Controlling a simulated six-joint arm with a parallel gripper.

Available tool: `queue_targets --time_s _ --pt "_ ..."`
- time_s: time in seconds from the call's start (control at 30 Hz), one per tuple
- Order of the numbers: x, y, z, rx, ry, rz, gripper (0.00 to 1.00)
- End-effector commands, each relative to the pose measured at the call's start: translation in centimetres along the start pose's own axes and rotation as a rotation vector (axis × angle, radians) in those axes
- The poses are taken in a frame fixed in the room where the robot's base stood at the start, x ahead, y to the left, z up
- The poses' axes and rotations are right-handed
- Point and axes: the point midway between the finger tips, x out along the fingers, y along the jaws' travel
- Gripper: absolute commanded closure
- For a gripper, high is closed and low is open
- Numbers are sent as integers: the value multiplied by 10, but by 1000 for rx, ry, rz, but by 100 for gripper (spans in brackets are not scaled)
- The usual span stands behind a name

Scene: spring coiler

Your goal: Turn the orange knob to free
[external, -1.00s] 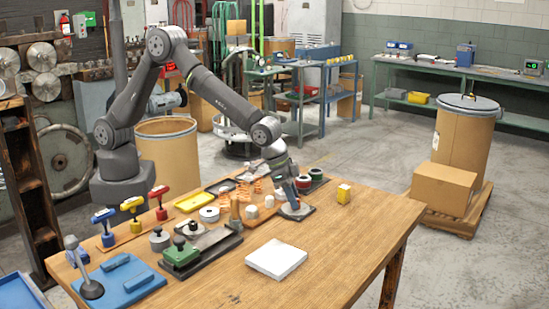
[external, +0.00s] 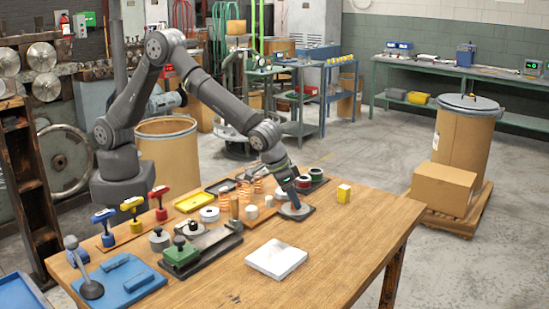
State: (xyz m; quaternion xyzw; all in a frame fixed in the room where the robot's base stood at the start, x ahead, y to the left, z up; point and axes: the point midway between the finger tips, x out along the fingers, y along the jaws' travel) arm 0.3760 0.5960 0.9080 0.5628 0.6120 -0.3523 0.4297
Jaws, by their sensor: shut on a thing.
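My gripper (external: 296,204) points down at a small grey plate with a pale round disc (external: 303,212) near the far right part of the wooden table. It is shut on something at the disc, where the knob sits. The orange knob itself is hidden by the fingers, so its pointing direction cannot be read.
A green-block fixture (external: 181,253) is further left. The right front tabletop is clear.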

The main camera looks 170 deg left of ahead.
Motion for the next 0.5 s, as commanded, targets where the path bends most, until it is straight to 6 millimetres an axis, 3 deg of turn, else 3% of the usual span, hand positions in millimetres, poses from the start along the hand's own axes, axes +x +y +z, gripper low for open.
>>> queue_targets --time_s 0.17,0.2,0.3,0.5 --pt "0 1 1 1 -2 1 96" --pt "0 1 1 1 -2 1 70" --pt "0 1 1 1 -2 1 52" --pt "0 0 1 1 -1 1 52"
